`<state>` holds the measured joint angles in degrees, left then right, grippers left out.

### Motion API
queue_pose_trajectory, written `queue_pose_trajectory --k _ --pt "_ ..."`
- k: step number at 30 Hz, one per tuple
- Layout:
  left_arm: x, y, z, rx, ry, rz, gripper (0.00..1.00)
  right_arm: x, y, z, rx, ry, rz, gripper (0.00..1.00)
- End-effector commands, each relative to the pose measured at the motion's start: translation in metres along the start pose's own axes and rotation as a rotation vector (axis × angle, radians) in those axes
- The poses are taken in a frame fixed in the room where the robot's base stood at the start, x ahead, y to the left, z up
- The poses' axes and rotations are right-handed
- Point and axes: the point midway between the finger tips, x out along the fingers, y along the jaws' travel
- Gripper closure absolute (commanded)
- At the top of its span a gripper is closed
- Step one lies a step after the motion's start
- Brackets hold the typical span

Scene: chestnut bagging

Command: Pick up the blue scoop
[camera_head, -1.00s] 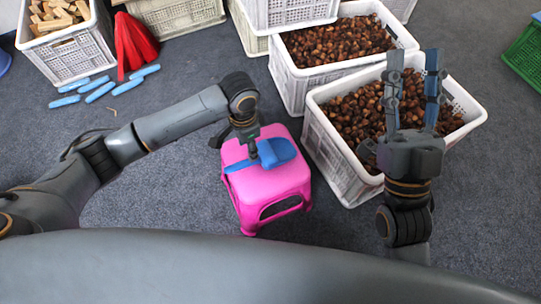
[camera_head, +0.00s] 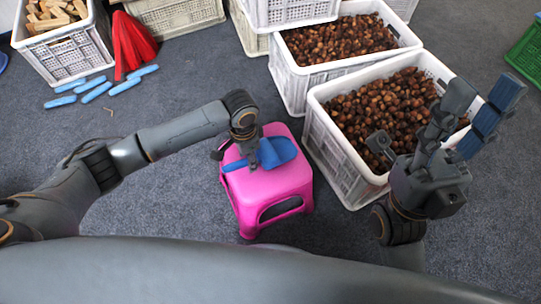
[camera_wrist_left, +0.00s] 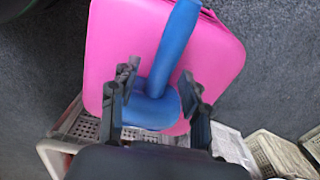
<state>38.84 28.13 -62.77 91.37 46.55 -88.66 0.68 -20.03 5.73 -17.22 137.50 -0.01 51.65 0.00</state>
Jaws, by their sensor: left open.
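The blue scoop (camera_head: 277,152) lies on the pink stool (camera_head: 268,195), its handle pointing left in the head view. In the left wrist view the scoop's handle (camera_wrist_left: 175,42) runs up across the stool seat. My left gripper (camera_head: 250,162) is over the scoop, pointing down. In the wrist view my left gripper (camera_wrist_left: 160,84) is open, with one finger on each side of the scoop near where handle and bowl meet; contact cannot be told. My right gripper (camera_head: 474,116) is open and empty beside the near chestnut crate.
Two white crates of chestnuts (camera_head: 313,100) stand right of and behind the stool. A crate of wood blocks (camera_head: 72,58), red bags (camera_head: 131,42) and several blue items (camera_head: 97,92) are at the back left. A green crate (camera_head: 525,55) is at the right edge.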

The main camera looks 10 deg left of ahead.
Motion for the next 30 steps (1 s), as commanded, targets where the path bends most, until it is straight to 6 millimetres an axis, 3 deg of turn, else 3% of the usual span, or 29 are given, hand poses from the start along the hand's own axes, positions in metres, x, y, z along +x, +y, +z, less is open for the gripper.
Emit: queue_pose_trajectory --k 2,4,12,19,30 --pt "0.019 -0.001 0.001 -0.001 -0.002 -0.001 0.53 -0.015 0.0 0.004 0.0 -0.001 0.0 0.6" --pt "0.028 -0.001 0.001 -0.001 -0.001 -0.001 0.53 -0.012 0.0 0.004 -0.003 0.019 -0.007 0.6" --pt "0.029 -0.001 0.001 0.001 0.0 -0.001 0.53 -0.008 0.0 0.005 -0.004 0.022 -0.01 0.6" --pt "0.029 -0.001 0.001 0.0 0.0 -0.001 0.98 -0.008 0.0 0.005 -0.003 0.022 -0.01 0.6" --pt "0.028 -0.001 0.001 0.0 0.001 -0.001 1.0 -0.006 0.0 0.004 -0.003 0.023 -0.011 0.6"
